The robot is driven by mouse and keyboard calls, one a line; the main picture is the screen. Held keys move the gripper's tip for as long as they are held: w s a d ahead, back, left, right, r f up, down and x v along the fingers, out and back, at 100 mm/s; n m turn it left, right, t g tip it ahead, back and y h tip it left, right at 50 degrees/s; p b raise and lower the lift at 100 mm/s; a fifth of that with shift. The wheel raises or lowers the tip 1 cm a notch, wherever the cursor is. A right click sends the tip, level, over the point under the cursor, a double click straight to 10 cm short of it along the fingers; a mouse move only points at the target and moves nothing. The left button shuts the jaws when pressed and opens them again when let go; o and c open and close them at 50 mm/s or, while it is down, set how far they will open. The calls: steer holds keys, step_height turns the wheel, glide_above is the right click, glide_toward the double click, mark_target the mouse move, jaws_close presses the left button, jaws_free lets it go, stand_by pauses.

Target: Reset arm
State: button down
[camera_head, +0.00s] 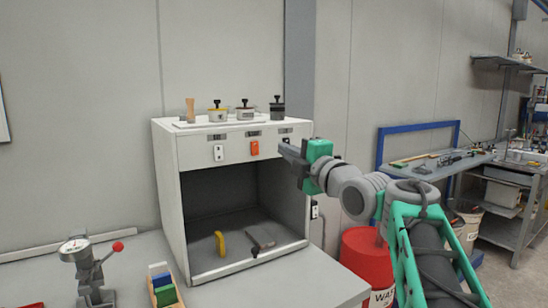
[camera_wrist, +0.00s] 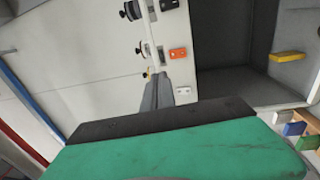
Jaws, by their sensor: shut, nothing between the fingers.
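My gripper (camera_head: 291,154) is shut and empty. In the head view it is raised in front of the right side of the white cabinet (camera_head: 161,190), level with its switch panel, and points left. In the wrist view the closed fingers (camera_wrist: 158,92) point toward the panel with the orange switch (camera_wrist: 178,54). The same orange switch (camera_head: 254,147) shows in the head view, left of the fingertips. I cannot tell whether the fingertips touch the cabinet.
The cabinet's open bay holds a yellow object (camera_head: 220,243) and a dark tool (camera_head: 262,243). Several knobbed containers stand on top. A red bin (camera_head: 366,262) is below my arm. A gauge device (camera_head: 90,270) and colored blocks (camera_head: 163,287) stand front left. A workbench (camera_head: 440,165) is at right.

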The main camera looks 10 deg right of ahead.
steer(key=shift+s+d, duration=0.1)
steer(key=shift+s, duration=0.25)
steer(key=s+a+f+m+g+h+p, duration=0.2)
steer(key=s+f+m+g+p, duration=0.15)
steer(key=f+m, duration=0.4)
steer(key=s+a+f+m+g+h+p, duration=0.2)
steer(key=s+a+f+m+g, duration=0.15)
steer(key=f, duration=0.75)
steer(key=s+f+m+g+h+p, duration=0.1)
steer(key=s+f+m+g, duration=0.3)
steer(key=s+f, duration=0.4)
steer(key=s+d+f+m+g+h+p, duration=0.1)
steer(key=s+f+m+g, duration=0.3)
steer(key=s+f, duration=0.5)
steer(key=s+m, duration=0.2)
steer(key=s, duration=0.1)
steer(key=shift+s+d+m+p, duration=0.15)
steer(key=shift+s+m+p, duration=0.15)
